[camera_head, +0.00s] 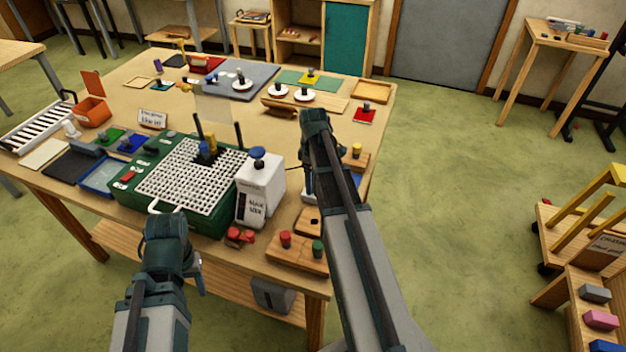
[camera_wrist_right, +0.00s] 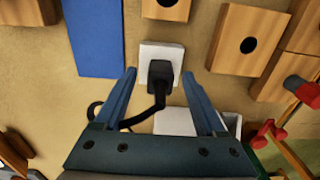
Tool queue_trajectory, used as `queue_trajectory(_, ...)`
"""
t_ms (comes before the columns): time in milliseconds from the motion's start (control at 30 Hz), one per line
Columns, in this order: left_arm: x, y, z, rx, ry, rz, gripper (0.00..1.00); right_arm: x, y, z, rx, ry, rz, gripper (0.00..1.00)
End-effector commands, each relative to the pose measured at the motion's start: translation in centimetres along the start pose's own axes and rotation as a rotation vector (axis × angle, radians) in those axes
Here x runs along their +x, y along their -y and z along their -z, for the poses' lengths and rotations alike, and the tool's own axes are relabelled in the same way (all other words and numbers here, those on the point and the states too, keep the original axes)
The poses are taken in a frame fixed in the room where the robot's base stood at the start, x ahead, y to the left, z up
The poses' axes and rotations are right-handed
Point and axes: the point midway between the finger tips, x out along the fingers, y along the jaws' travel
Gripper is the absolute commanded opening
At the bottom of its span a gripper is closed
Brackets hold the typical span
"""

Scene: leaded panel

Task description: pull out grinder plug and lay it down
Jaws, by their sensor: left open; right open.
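The grinder plug (camera_wrist_right: 160,73) is black and sits against a white socket plate (camera_wrist_right: 160,52) in the right wrist view. Its black cord (camera_wrist_right: 140,121) curves away from it toward the lower left. My right gripper (camera_wrist_right: 157,85) is open, with its two blue fingers on either side of the plug and apart from it. In the head view my right arm hides the plug, and the right gripper (camera_head: 312,180) is over the table's right edge. The green grinder (camera_head: 190,213) with its white grid stands on the table. My left gripper (camera_head: 195,268) is open and empty in front of the table.
A white bottle (camera_head: 262,190) stands at the grinder's right corner. Wooden blocks with holes (camera_wrist_right: 248,40) and a blue mat (camera_wrist_right: 93,38) lie close around the socket. A wooden board with red and green knobs (camera_head: 290,262) lies at the front right corner.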

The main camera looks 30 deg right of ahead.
Motion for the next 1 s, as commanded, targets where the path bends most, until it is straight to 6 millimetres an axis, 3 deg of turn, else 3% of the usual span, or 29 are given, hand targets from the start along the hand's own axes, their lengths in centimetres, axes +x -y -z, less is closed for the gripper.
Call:
queue_trajectory(100,1.46,-0.14,0.09,-0.001,0.0,0.0,0.5,1.47,0.0,0.0,0.0,0.0,0.0,0.72)
queue_trajectory(467,1.54,-0.15,0.09,-0.001,0.0,0.0,0.5,1.55,0.0,0.0,0.0,0.0,0.0,0.71)
queue_trajectory(867,1.54,-0.15,0.09,-0.001,0.0,0.0,0.5,1.55,0.0,0.0,0.0,0.0,0.0,0.0)
queue_trajectory(967,1.54,-0.15,0.09,-0.001,0.0,0.0,0.5,1.55,0.0,0.0,0.0,0.0,0.0,0.0)
queue_trajectory(1000,1.54,-0.15,0.09,-0.001,0.0,0.0,0.5,1.55,0.0,0.0,0.0,0.0,0.0,0.3)
